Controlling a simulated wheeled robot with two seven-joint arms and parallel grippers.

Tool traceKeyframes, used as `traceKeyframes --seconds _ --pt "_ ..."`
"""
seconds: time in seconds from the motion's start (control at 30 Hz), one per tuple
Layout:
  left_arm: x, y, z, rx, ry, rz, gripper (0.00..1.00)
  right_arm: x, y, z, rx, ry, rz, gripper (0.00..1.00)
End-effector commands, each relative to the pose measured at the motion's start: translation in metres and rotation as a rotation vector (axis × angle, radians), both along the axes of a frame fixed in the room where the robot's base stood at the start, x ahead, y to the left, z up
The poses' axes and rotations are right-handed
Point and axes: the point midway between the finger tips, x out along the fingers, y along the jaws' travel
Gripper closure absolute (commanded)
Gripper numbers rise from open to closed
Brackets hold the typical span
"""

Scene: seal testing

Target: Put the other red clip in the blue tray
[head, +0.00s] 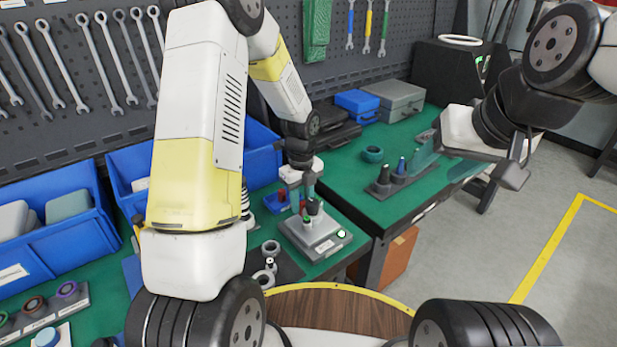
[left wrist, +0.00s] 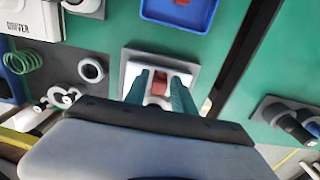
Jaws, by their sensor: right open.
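A red clip (left wrist: 160,83) shows between the two teal fingers of my left gripper (left wrist: 160,90) in the left wrist view, over a grey test fixture (left wrist: 195,70). Whether the fingers touch the clip is unclear. In the head view my left gripper (head: 303,198) points down over the fixture (head: 318,243). The small blue tray (head: 270,205) is just left of it, with a red piece (head: 282,195) in it; the tray (left wrist: 178,18) is at the top of the left wrist view. My right gripper (head: 446,166) is open over the right bench, apart from the clip.
Grey rings (head: 271,247) lie on a dark mat left of the fixture. Large blue bins (head: 50,245) line the back. A dark gap separates the benches.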

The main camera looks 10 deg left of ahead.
Motion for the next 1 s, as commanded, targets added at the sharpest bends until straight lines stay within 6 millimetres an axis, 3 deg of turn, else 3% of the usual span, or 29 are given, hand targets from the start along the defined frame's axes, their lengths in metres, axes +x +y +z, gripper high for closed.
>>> traceKeyframes --seconds 0.17,0.47,0.63,0.7,0.73,0.83,1.0 --pt "0.000 0.000 -0.014 0.000 0.000 0.001 0.69 0.000 0.000 0.000 0.000 0.000 0.000 0.45" --pt "0.000 0.000 -0.016 0.001 -0.001 0.001 0.69 0.000 0.000 0.000 0.000 0.000 0.000 0.45" --pt "0.000 0.000 -0.016 0.001 -0.001 0.001 1.00 0.000 0.000 0.000 0.000 0.000 0.000 0.45" --pt "0.000 0.000 -0.016 0.001 -0.001 0.001 1.00 0.000 0.000 0.000 0.000 0.000 0.000 0.45" --pt "0.000 0.000 -0.015 0.001 -0.001 0.001 0.82 0.000 0.000 0.000 0.000 0.000 0.000 0.45" --pt "0.000 0.000 -0.015 0.001 -0.001 0.001 1.00 0.000 0.000 0.000 0.000 0.000 0.000 0.45" --pt "0.000 0.000 -0.015 0.000 -0.001 0.001 1.00 0.000 0.000 0.000 0.000 0.000 0.000 0.45"
